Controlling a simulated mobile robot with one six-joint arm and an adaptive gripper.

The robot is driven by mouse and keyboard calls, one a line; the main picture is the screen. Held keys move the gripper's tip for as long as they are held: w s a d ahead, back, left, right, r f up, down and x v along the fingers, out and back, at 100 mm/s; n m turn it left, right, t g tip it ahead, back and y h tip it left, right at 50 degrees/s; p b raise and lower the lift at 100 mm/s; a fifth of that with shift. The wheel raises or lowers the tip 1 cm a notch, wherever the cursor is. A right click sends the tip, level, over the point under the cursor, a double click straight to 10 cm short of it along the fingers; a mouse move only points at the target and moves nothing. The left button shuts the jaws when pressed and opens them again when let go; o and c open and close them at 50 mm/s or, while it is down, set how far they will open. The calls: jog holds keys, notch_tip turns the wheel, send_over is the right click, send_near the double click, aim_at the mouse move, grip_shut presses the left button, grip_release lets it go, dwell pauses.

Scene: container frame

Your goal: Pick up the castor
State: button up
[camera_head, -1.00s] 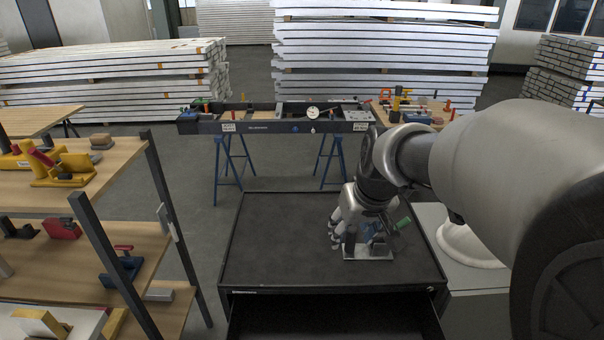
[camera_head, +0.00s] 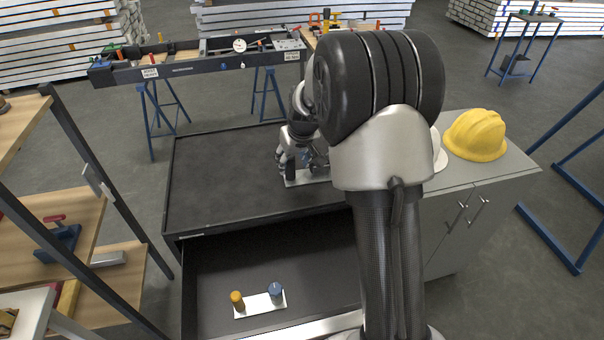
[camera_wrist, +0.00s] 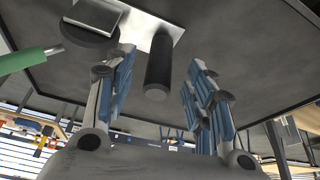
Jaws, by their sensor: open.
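My gripper (camera_head: 298,155) is open, low over the right part of the dark cart top. In the wrist view its blue-padded fingers (camera_wrist: 158,92) stand apart. A dark upright cylinder (camera_wrist: 158,65) shows between and beyond them, on a pale plate (camera_wrist: 172,28). A dark round piece with a pale square top (camera_wrist: 84,36), perhaps the castor, sits beside it, close to the left finger. I cannot tell whether they touch. In the head view the pale plate (camera_head: 300,180) shows under the gripper; my arm and fingers hide most of what stands on it.
A green-handled tool (camera_wrist: 28,60) lies left in the wrist view. The open drawer (camera_head: 225,265) holds a white plate (camera_head: 258,304) with orange and blue cylinders. A yellow helmet (camera_head: 476,136) rests on the cabinet at right. The cart top's left half (camera_head: 215,185) is clear.

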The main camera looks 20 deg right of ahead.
aim_at(290, 169)
jog(key=b+x, duration=0.2)
jog(key=x, duration=0.4)
jog(key=shift+w+f, duration=0.1)
jog(key=shift+f, duration=0.1)
jog(key=shift+r, duration=0.1)
grip_shut()
dwell(0.4)
